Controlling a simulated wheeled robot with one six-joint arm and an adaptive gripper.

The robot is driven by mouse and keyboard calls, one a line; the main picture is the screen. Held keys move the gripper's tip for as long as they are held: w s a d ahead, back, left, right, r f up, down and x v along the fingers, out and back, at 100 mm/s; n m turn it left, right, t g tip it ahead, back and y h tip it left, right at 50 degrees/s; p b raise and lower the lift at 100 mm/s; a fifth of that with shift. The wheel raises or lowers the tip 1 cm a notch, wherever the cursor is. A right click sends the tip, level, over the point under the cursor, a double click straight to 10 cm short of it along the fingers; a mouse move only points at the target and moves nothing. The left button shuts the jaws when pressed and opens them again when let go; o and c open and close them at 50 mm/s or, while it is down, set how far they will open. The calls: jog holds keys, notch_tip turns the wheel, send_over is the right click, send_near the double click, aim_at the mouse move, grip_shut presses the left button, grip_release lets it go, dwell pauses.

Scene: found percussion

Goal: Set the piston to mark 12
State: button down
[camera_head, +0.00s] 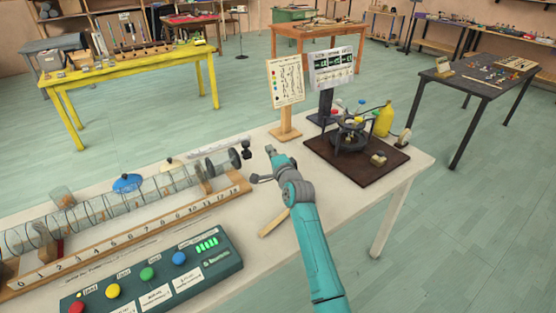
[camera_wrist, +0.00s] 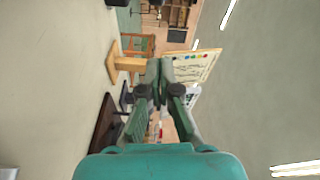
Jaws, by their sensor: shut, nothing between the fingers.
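A long glass tube (camera_head: 97,208) lies in a wooden cradle with a numbered scale (camera_head: 130,236) along its front. A dark-rimmed disc (camera_head: 222,163) is at its right end, with a black knob (camera_head: 246,149) just beyond. A reddish piece (camera_head: 54,248) shows near the tube's left part. I cannot tell which of these is the piston or what mark it stands at. My gripper (camera_head: 270,149) is shut and empty, above the table to the right of the black knob and apart from it. Its fingers also show together in the wrist view (camera_wrist: 160,82).
A teal control box (camera_head: 150,283) with coloured buttons stands in front of the tube. A sign on a wooden stand (camera_head: 285,82), a display panel (camera_head: 332,68) and a dark board (camera_head: 356,155) with apparatus stand beyond my gripper. A wooden stick (camera_head: 273,223) lies beside my arm.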

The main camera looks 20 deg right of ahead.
jog(key=shift+s+d, duration=0.15)
jog(key=shift+s, duration=1.2)
jog(key=shift+s+d, duration=0.1)
jog(key=shift+s, duration=1.2)
